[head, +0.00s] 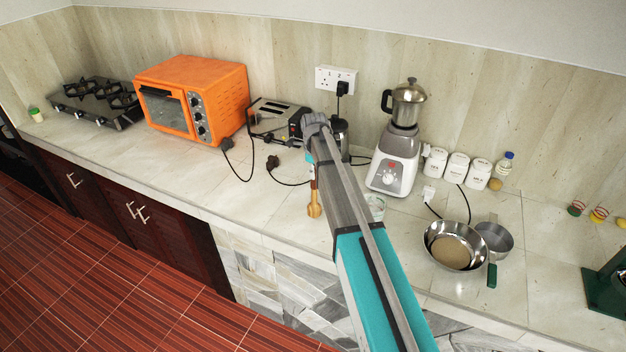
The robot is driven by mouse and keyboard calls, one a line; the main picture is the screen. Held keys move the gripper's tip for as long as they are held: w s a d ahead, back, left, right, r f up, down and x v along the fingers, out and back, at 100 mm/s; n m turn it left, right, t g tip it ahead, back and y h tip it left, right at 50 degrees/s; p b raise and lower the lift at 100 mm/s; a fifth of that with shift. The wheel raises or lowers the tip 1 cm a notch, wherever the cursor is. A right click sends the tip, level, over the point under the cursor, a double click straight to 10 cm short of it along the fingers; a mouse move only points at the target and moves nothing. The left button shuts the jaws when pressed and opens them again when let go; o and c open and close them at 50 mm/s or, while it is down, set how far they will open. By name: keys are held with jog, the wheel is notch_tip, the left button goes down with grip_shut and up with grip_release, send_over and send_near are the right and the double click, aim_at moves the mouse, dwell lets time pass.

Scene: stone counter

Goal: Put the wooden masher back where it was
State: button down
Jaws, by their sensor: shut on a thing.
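The wooden masher (314,209) hangs below my gripper (312,182), with its light wooden end pointing down near the front edge of the counter. My gripper is shut on the masher. The arm covers part of the gripper and the upper part of the masher. I cannot tell whether the masher's lower end touches the counter or is just above it. A cup-like vessel (376,207) stands just right of my arm, partly hidden by it.
A toaster (272,118) and an orange oven (196,98) stand to the left, with black cords on the counter. A blender (395,160), white canisters (457,167), a metal bowl (440,234) and a pan (495,239) stand to the right. The counter in front of the toaster is mostly clear.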

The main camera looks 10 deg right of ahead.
jog(key=shift+f+b, duration=0.4)
jog(key=shift+f, duration=0.4)
jog(key=c, duration=0.5)
grip_release()
jog(key=shift+c, duration=0.2)
notch_tip(320, 180, up, 12)
jog(key=p, duration=1.2)
jog(key=shift+s, duration=0.1)
